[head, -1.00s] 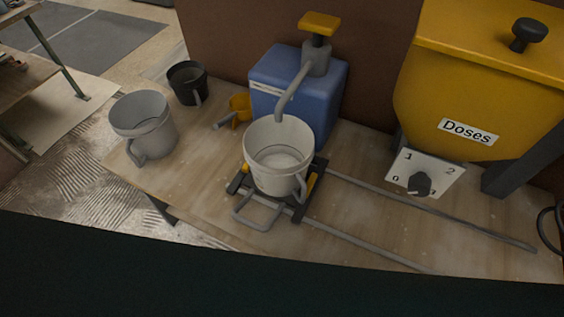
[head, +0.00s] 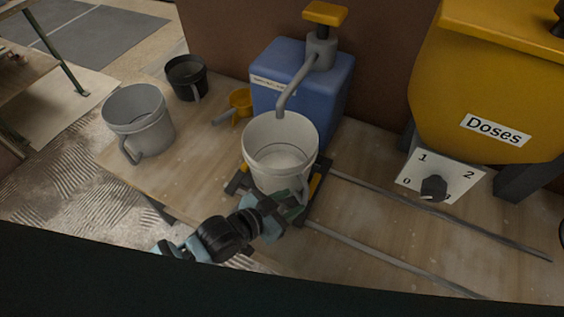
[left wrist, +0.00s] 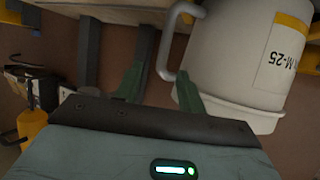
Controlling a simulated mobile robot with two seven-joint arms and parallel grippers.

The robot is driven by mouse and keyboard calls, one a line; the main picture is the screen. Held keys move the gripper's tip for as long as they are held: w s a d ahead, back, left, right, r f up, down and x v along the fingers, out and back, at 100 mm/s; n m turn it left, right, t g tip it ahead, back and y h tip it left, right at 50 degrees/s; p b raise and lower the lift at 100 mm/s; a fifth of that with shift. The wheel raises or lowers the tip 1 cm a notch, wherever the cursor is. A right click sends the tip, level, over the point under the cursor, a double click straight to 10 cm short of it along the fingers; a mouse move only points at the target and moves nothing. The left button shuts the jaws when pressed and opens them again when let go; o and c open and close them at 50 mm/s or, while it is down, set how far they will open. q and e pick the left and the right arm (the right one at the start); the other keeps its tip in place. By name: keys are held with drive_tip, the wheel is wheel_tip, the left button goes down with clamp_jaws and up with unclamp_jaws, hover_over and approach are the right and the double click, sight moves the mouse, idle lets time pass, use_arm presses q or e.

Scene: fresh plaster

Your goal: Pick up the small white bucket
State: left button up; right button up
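The small white bucket (head: 268,178) stands upright on a dark carriage on the bench, below the spout of a blue pump container. Its handle faces the front right. In the left wrist view the bucket (left wrist: 235,60) appears large, with a yellow band and an "M-25" label, and its grey handle (left wrist: 165,45) shows near the fingertips. My left gripper (head: 284,207) is at the handle side, low by the carriage. Its two green fingers (left wrist: 158,82) are spread apart, with the handle's end between or just beyond them; contact cannot be told. My right gripper is not in view.
A grey bucket (head: 150,133) and a black bucket (head: 184,75) stand at the left, with a yellow scoop (head: 240,101) nearby. The blue container (head: 325,85) is close behind the bucket. A yellow "Doses" hopper (head: 480,90) stands right. Rails (head: 420,208) run rightward.

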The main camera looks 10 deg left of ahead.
sight(304, 194)
use_arm(q)
drive_tip(key=shift+x, duration=3.6)
drive_tip(key=shift+a+f, duration=0.2)
drive_tip(key=shift+a, duration=0.05)
clamp_jaws()
drive_tip(key=shift+w, duration=0.1)
